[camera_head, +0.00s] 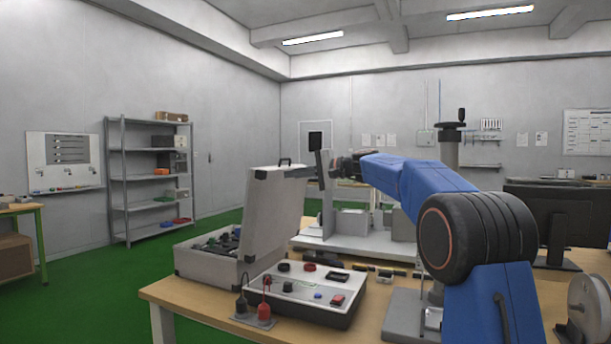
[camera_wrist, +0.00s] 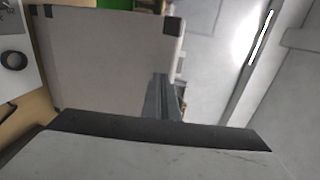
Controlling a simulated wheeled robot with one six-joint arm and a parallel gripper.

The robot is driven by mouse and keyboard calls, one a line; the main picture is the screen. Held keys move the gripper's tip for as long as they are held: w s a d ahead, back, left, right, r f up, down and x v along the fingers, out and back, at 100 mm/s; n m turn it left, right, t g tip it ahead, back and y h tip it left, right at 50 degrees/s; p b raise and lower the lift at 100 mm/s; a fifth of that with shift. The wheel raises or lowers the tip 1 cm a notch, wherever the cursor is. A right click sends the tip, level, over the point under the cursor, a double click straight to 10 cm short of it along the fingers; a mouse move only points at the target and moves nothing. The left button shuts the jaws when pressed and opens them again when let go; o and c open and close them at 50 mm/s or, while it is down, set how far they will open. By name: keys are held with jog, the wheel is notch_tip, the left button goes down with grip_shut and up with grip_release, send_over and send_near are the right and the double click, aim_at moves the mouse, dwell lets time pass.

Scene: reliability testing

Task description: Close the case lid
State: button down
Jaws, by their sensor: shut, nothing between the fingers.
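The grey case (camera_head: 200,264) stands on the table with its lid (camera_head: 268,218) raised, close to upright. Dark contents show inside the case. The lid has black corner caps and a dark handle (camera_head: 285,161) at its top. My gripper (camera_head: 298,172) is at the lid's upper right edge in the head view. In the wrist view the lid (camera_wrist: 105,60) fills the upper left, and my shut gripper fingers (camera_wrist: 160,82) lie over its edge. I cannot tell whether they touch it.
A control box (camera_head: 305,292) with knobs stands right beside the case, with red and black probes (camera_head: 264,300) in front. A grey fixture (camera_head: 350,224) is behind. A monitor (camera_head: 556,215) and a spool (camera_head: 588,305) are at right. A shelf (camera_head: 150,180) stands by the wall.

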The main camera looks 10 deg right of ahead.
jog(key=shift+w+a+r, duration=0.2)
jog(key=shift+w+a, duration=0.45)
jog(key=shift+a, duration=0.35)
jog(key=shift+a+r, duration=0.1)
